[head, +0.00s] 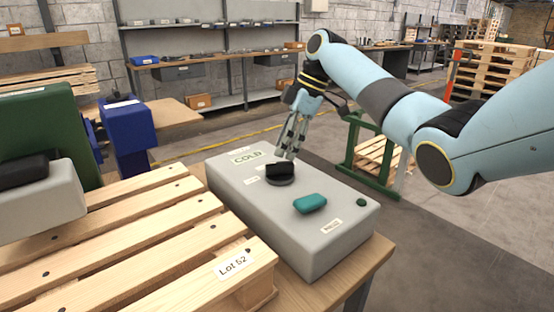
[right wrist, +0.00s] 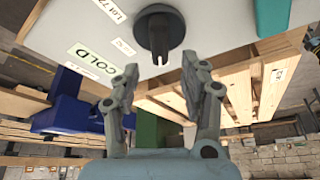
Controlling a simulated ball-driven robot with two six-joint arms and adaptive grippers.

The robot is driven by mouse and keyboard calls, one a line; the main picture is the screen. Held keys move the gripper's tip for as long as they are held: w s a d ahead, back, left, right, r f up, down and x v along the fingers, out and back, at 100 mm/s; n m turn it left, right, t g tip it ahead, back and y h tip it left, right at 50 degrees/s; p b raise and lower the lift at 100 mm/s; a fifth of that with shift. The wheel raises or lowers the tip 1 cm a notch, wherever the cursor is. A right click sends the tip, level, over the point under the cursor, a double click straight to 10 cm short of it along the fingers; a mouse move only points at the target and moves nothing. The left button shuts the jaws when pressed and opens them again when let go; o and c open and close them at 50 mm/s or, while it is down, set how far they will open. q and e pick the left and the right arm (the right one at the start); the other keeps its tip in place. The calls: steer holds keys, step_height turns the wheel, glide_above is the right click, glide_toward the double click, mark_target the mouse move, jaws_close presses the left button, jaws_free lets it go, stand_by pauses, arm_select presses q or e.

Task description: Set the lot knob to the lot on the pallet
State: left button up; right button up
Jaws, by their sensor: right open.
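A grey control box (head: 300,235) lies on a wooden table beside the pallet. On its top are a black lot knob (head: 280,171), a teal button (head: 310,203) and a "COLD" label (head: 246,157). The pallet (head: 130,225) carries a tag (head: 234,265) that reads "Lot 52". My right gripper (head: 288,150) is just behind the knob in the head view, fingers pointing down. In the right wrist view its open fingers (right wrist: 160,72) are apart with nothing between them, and the knob (right wrist: 157,32) is just beyond the tips. Small lot labels around the knob are mostly unreadable.
A small dark green round part (head: 361,202) is on the box's right end. A blue device (head: 128,138) and a green and grey machine (head: 40,140) stand at the left. A green frame (head: 370,150) stands behind the box. Shelves and stacked pallets are farther back.

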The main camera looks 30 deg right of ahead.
mark_target(276, 163)
steer(key=shift+x, duration=2.25)
jaws_close()
